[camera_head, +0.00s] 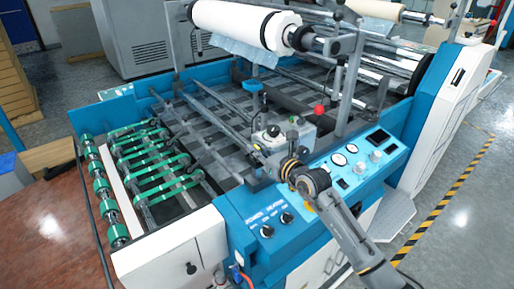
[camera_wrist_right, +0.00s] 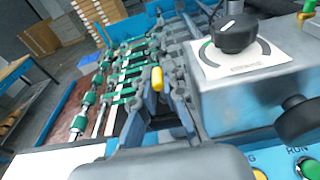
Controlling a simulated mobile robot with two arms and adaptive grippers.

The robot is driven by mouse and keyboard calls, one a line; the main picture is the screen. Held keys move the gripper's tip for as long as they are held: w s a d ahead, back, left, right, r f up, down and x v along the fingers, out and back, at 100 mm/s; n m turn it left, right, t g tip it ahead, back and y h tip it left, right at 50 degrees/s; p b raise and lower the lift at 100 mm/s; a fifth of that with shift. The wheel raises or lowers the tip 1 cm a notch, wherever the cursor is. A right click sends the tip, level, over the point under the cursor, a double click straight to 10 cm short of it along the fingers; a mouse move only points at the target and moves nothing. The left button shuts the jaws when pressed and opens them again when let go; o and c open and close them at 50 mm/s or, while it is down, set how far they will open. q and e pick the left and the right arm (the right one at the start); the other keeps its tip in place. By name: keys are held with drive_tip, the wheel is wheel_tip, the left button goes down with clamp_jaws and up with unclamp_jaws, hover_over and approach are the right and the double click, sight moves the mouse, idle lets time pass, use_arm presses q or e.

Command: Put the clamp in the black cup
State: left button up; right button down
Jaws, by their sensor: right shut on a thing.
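My right gripper (camera_head: 260,152) is over the machine, beside the grey control box. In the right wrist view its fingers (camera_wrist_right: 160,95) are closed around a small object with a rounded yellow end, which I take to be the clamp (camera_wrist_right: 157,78). The fingers hide most of its shape. In the head view the clamp is too small to make out. I cannot pick out a black cup in either view. My left gripper is not in view.
The grey box (camera_wrist_right: 245,85) with a black dial (camera_wrist_right: 234,33) stands close to the right gripper. Green rollers (camera_head: 155,165) lie to the left. A white roll (camera_head: 240,22) hangs behind, and a blue control panel (camera_head: 355,160) is at the right.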

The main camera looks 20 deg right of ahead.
drive_tip(key=shift+f, duration=0.25)
drive_tip(key=c, duration=1.7)
unclamp_jaws()
drive_tip(key=shift+r, duration=0.1)
drive_tip(key=shift+r, duration=0.1)
drive_tip(key=b+v, duration=0.3)
drive_tip(key=v, duration=0.9)
drive_tip(key=shift+b, duration=0.4)
